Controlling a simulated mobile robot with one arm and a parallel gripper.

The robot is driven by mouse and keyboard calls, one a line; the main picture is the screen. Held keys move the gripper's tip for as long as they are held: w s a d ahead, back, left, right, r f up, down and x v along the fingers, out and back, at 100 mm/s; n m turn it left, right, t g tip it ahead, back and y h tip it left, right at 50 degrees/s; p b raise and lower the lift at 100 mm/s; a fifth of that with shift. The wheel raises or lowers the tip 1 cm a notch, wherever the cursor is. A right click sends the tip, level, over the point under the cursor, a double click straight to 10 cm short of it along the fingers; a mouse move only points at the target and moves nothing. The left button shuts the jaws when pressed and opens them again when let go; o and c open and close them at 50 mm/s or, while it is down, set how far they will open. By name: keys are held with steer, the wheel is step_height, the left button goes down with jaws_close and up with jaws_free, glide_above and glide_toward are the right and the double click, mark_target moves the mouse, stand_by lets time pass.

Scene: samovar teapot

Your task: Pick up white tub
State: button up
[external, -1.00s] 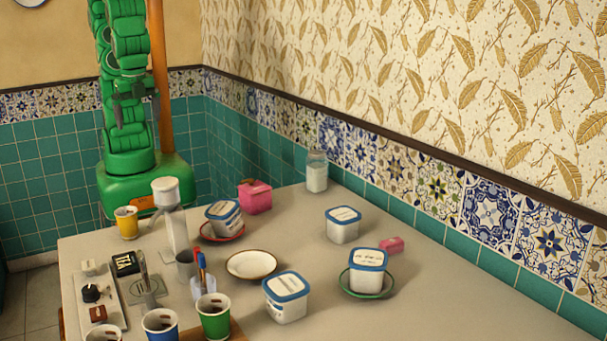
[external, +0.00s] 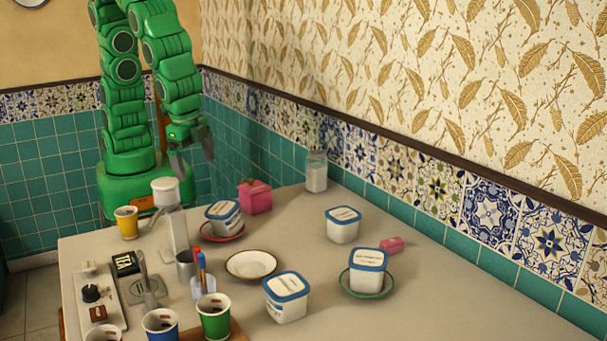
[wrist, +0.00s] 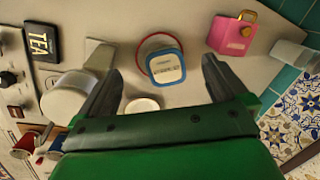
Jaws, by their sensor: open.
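Several white tubs with blue-rimmed lids stand on the table. One tub (external: 223,217) sits tilted on a red-rimmed plate (external: 240,236). A second tub (external: 342,228) stands at the back, a third tub (external: 286,300) at the front, and a fourth tub (external: 367,273) on a green plate (external: 348,291). My gripper (external: 193,157) is open and empty, above and behind the table's far left end. In the wrist view, the tub on the red-rimmed plate (wrist: 166,67) shows between my fingers, apart from them.
A pink box (external: 255,197) stands close behind the plated tub; a tall dispenser (external: 176,225) is left of it. A white bowl (external: 251,264), a glass jar (external: 316,172) and several cups stand around.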

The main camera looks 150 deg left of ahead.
steer(key=n, duration=0.1)
glide_above(222, 208)
steer(key=w+d, duration=0.1)
steer(key=d, duration=0.1)
steer(key=f, duration=0.5)
steer(key=shift+a, duration=0.2)
steer(key=shift+s+a+f, duration=0.15)
steer(key=shift+a+f, duration=0.15)
steer(key=shift+f, duration=0.95)
steer(key=shift+s+a+f, duration=0.2)
steer(key=shift+a+f, duration=0.05)
steer(key=shift+f, duration=1.05)
steer(key=shift+s+a+f, duration=0.15)
steer(key=shift+a+f, duration=0.15)
steer(key=shift+f, duration=0.95)
steer(key=shift+r, duration=0.1)
steer(key=c, duration=1.1)
